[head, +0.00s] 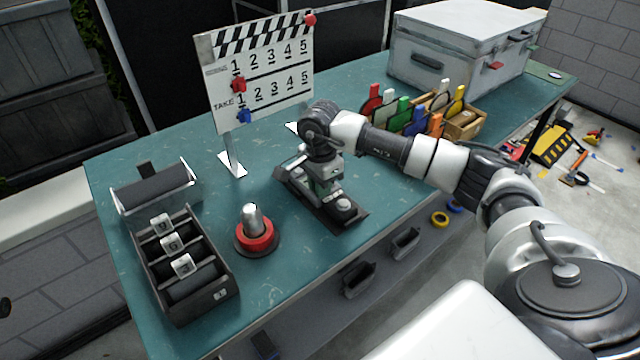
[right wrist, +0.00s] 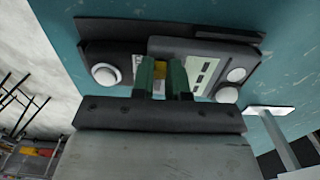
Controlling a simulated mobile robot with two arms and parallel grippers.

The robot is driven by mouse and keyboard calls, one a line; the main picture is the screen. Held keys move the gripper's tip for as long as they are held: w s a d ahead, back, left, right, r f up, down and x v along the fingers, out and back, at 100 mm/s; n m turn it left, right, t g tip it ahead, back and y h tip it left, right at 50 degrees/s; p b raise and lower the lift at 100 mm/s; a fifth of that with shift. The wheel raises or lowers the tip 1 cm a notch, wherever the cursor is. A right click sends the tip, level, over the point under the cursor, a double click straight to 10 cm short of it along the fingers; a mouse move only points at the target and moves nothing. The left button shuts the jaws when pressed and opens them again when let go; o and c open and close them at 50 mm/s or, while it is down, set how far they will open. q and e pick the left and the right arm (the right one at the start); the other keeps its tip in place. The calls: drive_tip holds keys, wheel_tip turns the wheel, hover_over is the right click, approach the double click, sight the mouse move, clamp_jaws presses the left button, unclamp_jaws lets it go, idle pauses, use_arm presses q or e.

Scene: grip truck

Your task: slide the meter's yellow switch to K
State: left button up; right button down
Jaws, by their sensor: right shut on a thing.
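The meter (head: 346,214) is a dark, flat device with pale round knobs. It lies on the teal table under my right gripper (head: 326,188). In the right wrist view the meter (right wrist: 205,47) shows a pale face with dark marks and round knobs at both ends. The yellow switch (right wrist: 160,69) is between the green fingers of my right gripper (right wrist: 164,78), which is shut on it. The fingers hide much of the switch and its track, and I cannot read the letters beside it. My left gripper is not in view.
A rack of coloured tags (head: 462,132) and a metal case (head: 455,55) are at the back right.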

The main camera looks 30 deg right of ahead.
drive_tip(key=d, duration=0.1)
drive_tip(key=d+b, duration=0.1)
drive_tip(key=d, duration=0.1)
drive_tip(key=shift+w+d+f, duration=0.1)
drive_tip(key=shift+w+d, duration=0.05)
drive_tip(key=shift+d, duration=0.45)
drive_tip(key=shift+a, duration=0.1)
drive_tip(key=c, duration=1.1)
unclamp_jaws()
wheel_tip(320, 180, up, 11)
drive_tip(key=shift+r+b, duration=0.1)
drive_tip(key=shift+b, duration=0.55)
